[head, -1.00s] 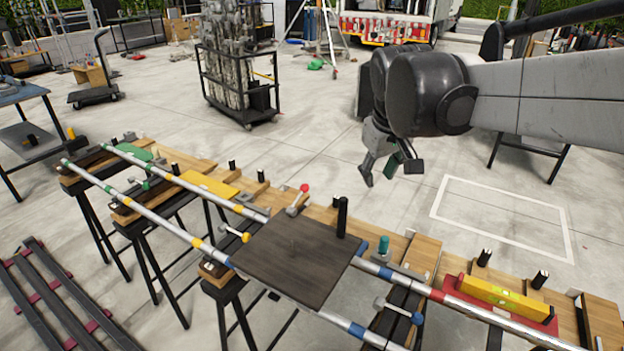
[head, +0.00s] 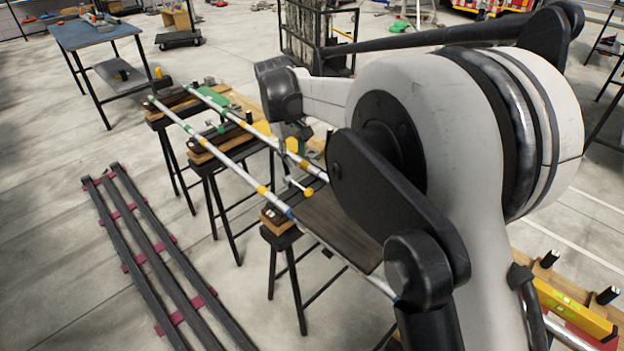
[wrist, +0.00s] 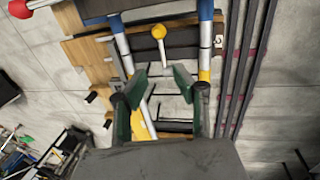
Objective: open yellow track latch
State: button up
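The yellow track latch is a metal lever with a yellow ball knob (head: 308,192), by the yellow-banded track pipes in the head view. In the wrist view its yellow knob (wrist: 158,32) stands out beyond my fingertips, between the two pipes, with its rod pointing toward my gripper. My gripper (wrist: 160,80) is open, with its two dark green fingers spread and nothing between them. The fingers seem apart from the latch. In the head view my gripper (head: 292,137) hangs over the track just behind the latch, partly hidden by my arm.
A dark board (head: 335,228) lies across the pipes in front of the latch. A red knob (wrist: 20,9) shows at the wrist view's upper left corner. Dark rails (head: 150,262) lie on the floor at left. A blue table (head: 95,35) stands at back left.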

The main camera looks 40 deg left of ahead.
aim_at(302, 188)
jog(key=w+f, duration=0.1)
jog(key=f, duration=0.3)
jog(key=f+b, duration=0.1)
jog(key=f, duration=0.4)
jog(key=w+f, duration=0.1)
jog(key=f, duration=0.3)
jog(key=shift+w+d+f, duration=0.1)
jog(key=shift+w+f, duration=0.2)
jog(key=shift+f, duration=0.05)
grip_shut()
